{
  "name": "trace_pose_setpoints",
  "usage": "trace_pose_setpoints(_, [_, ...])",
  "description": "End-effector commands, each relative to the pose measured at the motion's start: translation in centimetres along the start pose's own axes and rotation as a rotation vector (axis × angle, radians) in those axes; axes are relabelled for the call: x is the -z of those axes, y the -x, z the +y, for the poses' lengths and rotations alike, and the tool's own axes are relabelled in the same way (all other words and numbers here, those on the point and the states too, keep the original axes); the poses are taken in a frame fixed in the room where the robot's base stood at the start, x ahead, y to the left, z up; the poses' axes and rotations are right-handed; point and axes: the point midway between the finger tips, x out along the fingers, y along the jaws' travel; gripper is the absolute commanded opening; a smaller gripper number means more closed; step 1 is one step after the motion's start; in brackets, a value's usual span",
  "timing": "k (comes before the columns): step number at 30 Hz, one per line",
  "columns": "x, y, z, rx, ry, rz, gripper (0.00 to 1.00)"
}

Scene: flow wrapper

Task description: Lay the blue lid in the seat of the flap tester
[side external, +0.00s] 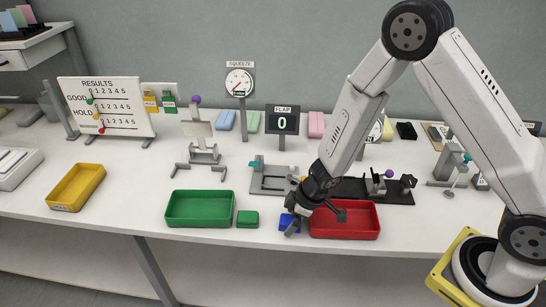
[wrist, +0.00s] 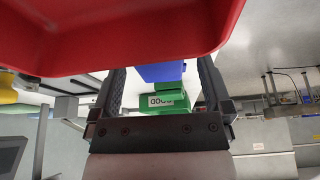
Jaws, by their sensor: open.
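The blue lid (side external: 288,222) lies on the table between the small green block and the red tray, partly hidden by my gripper. My gripper (side external: 300,217) is low over the table at the blue lid, tilted, with its fingers open. In the wrist view the blue lid (wrist: 160,72) shows between the two spread fingers of my gripper (wrist: 162,78); contact cannot be told. A grey fixture with a teal part (side external: 270,182) stands below the FLAP display (side external: 282,122), which reads 0. It looks like the flap tester; its seat is partly hidden by my arm.
The red tray (side external: 345,232) is close right of my gripper and fills the top of the wrist view (wrist: 120,55). A small green block (side external: 247,218) and a green tray (side external: 200,222) are to the left. A black fixture (side external: 400,197) stands behind the red tray.

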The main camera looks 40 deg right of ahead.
Motion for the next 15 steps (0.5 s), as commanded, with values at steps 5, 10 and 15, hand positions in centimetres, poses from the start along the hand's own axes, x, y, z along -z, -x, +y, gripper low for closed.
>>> trace_pose_setpoints(5, [0.03,-0.01,0.0,0.0,0.0,0.001,1.0])
trace_pose_setpoints(10, [0.03,0.01,0.0,0.0,0.0,0.001,1.0])
trace_pose_setpoints(15, [0.03,0.01,0.0,0.0,0.0,0.001,0.84])
